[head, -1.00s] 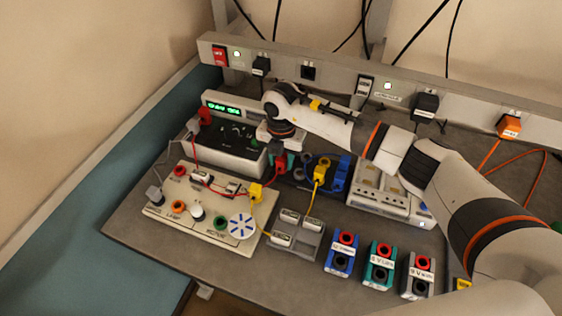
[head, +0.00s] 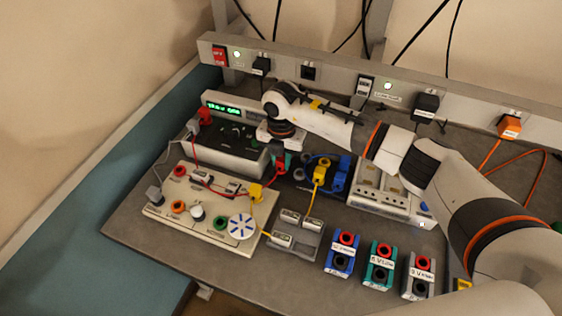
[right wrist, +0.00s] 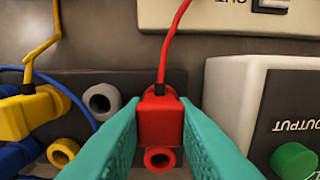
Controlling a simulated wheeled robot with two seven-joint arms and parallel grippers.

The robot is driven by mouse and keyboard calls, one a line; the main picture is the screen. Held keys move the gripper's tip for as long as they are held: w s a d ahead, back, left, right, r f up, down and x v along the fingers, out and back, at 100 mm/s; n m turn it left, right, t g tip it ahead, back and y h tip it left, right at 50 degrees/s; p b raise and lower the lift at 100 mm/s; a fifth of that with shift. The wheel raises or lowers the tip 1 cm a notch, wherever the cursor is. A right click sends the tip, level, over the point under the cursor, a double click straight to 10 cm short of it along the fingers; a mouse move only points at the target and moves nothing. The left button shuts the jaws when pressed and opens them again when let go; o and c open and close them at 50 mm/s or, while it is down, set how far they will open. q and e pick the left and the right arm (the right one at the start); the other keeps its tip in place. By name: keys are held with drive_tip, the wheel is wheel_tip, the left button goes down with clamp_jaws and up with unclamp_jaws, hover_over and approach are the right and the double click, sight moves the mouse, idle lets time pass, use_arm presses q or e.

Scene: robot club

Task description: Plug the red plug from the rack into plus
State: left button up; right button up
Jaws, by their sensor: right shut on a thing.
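My right gripper (right wrist: 157,125) has teal fingers and is shut on the red plug (right wrist: 158,118), seen in the right wrist view. In the head view the right gripper (head: 278,161) is partly hidden under my wrist. A red socket (head: 179,171) is at the back left of the cream board (head: 205,228); its label is too small to read. My left gripper is not in view.
A yellow plug (right wrist: 27,113) and an empty grey socket (right wrist: 101,101) are left of the gripper. The power supply (head: 225,160) with a green display stands behind the cream board. Blue, teal and grey socket blocks (head: 378,265) stand at the front right.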

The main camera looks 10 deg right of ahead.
drive_tip(key=shift+r+p, duration=0.75)
drive_tip(key=shift+r, duration=0.5)
drive_tip(key=shift+r+p, duration=1)
drive_tip(key=shift+r, duration=0.6)
